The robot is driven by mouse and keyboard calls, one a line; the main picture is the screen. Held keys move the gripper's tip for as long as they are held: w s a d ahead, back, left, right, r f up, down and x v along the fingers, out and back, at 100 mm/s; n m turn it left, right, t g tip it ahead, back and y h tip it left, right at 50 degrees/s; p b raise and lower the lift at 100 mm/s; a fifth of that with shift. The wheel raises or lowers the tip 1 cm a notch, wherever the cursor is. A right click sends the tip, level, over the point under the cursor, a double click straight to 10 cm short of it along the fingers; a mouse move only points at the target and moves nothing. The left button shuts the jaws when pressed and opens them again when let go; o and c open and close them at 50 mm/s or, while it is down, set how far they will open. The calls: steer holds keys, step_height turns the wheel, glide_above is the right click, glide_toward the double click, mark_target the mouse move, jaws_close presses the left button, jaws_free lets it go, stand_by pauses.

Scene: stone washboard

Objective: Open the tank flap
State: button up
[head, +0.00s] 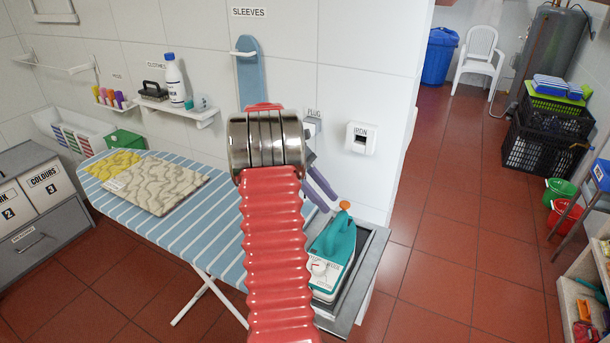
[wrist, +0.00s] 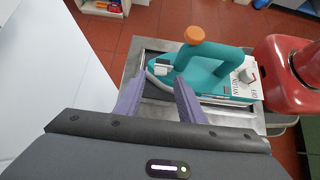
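A teal and white iron (head: 334,255) rests on a grey metal stand (head: 366,277) at the right end of the ironing board. In the wrist view, the iron (wrist: 208,66) has an orange knob (wrist: 194,35) at the top of its handle. A small pale piece (wrist: 159,69) near its nose may be the tank flap; I cannot tell whether it is shut. My gripper (wrist: 157,80) has two purple fingers, apart and with nothing visibly held, close to the nose end. I cannot tell whether they touch it. In the head view my gripper (head: 330,198) is partly hidden by my arm.
The striped ironing board (head: 225,222) extends left with folded cloths (head: 158,185) on it. A white wall with an iron socket (head: 361,138) stands close behind the stand. A red rounded object (wrist: 285,70) fills the wrist view's right side.

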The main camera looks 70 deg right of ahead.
steer(key=v, duration=1.2)
steer(key=shift+s, duration=0.1)
stand_by(0.4)
steer(key=w+a+f+m+t+h, duration=0.1)
steer(key=w+a+f+m+t, duration=0.2)
steer(key=f, duration=0.4)
steer(key=w+a+r+t+h, duration=0.15)
steer(key=w+a, duration=0.25)
steer(key=a, duration=0.7)
steer(key=w+a+r+t, duration=0.2)
steer(key=w+a+t, duration=0.15)
steer(key=a, duration=0.75)
steer(key=s+a+r+n+t, duration=0.1)
steer(key=s+a+r+t, duration=0.1)
steer(key=a, duration=0.8)
steer(key=s+a+r+n+t+y, duration=0.1)
steer(key=s+a+r+t, duration=0.1)
steer(key=a, duration=0.8)
steer(key=s+a+r+n+t, duration=0.2)
steer(key=a+t, duration=0.1)
steer(key=a, duration=0.7)
steer(key=shift+a+r+y, duration=0.25)
steer(key=shift+a+y, duration=0.1)
